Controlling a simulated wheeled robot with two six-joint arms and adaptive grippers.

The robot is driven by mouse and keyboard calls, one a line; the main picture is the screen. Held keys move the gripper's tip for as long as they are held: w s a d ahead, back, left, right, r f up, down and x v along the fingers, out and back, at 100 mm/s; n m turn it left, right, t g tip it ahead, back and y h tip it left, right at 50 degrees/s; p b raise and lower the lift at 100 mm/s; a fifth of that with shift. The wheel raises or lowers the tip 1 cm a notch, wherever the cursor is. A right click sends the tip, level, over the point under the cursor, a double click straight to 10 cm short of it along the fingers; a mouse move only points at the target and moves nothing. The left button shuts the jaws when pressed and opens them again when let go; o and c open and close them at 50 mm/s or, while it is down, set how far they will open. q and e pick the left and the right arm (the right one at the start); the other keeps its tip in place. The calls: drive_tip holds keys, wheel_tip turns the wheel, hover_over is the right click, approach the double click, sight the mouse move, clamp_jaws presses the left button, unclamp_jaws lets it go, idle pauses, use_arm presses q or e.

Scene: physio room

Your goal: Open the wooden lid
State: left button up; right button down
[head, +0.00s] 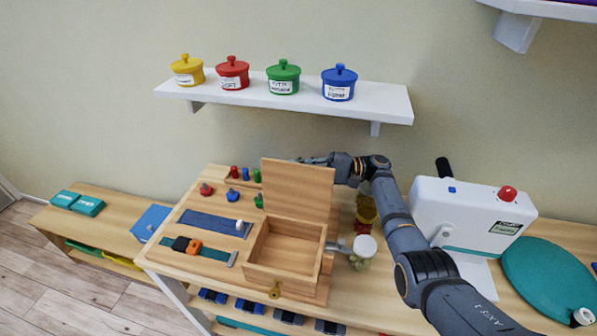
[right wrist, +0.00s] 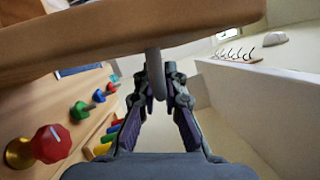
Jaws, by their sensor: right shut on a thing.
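The wooden lid (head: 297,190) stands raised, roughly upright, at the back of the open wooden box (head: 285,278); the box looks empty inside. In the right wrist view the lid (right wrist: 150,28) fills the top as a brown slab, with a grey curved handle (right wrist: 152,64) hanging from it. My right gripper (right wrist: 157,88) has its fingers drawn together at the handle and is shut on it. In the head view my right gripper (head: 318,160) is behind the lid, its fingertips mostly hidden. My left gripper is not seen.
Jars (head: 362,248) stand close to the box, beside my right arm. A white device with a red button (head: 507,193) stands right of my arm. A wall shelf with several pots (head: 283,78) is above. Coloured pegs and knobs (head: 232,194) sit left of the lid.

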drive_tip(key=c, duration=1.4)
unclamp_jaws()
drive_tip(key=shift+c, duration=0.2)
